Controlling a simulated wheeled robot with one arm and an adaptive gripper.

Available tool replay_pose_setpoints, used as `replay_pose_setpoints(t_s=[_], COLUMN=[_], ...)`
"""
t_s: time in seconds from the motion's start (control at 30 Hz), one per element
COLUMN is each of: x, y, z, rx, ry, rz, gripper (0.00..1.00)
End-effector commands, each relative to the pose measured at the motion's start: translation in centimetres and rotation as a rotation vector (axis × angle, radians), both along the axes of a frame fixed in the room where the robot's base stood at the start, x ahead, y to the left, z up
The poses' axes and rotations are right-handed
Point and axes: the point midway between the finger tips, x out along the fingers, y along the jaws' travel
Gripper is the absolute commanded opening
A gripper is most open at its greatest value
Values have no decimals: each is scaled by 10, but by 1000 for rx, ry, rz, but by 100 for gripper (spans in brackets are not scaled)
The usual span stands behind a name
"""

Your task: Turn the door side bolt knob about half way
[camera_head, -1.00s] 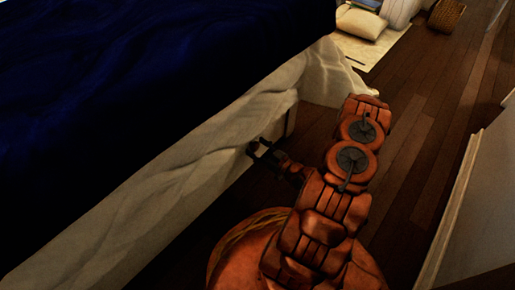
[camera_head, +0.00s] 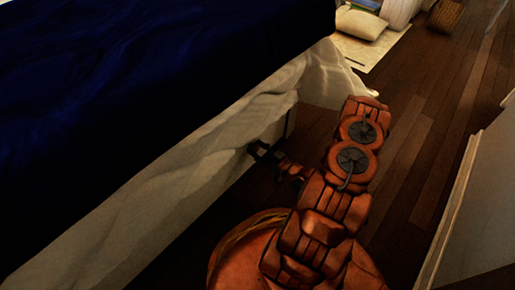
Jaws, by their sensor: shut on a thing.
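My gripper (camera_head: 257,149) is at the end of my orange arm, low beside the bed's side. Its dark fingers point left, at the pale hanging bed cloth (camera_head: 215,150). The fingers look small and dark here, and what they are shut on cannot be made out. No door side bolt knob can be made out in this view.
A bed with a dark blue cover (camera_head: 150,90) fills the left side. A pale panel (camera_head: 480,210) stands at the right edge. A cushion (camera_head: 361,24), a light rug (camera_head: 372,50) and a wicker basket (camera_head: 445,15) are at the back. Bare wood floor (camera_head: 425,120) lies between.

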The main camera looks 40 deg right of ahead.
Motion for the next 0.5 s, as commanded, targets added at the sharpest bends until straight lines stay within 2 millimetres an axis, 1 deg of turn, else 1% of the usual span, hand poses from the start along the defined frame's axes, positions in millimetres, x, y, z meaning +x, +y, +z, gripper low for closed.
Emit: replay_pose_setpoints(t_s=[0.27,0.5], x=[0,0], y=[1,0], z=[5,3], rx=[172,394], ry=[40,92], rz=[4,4], gripper=[10,10])
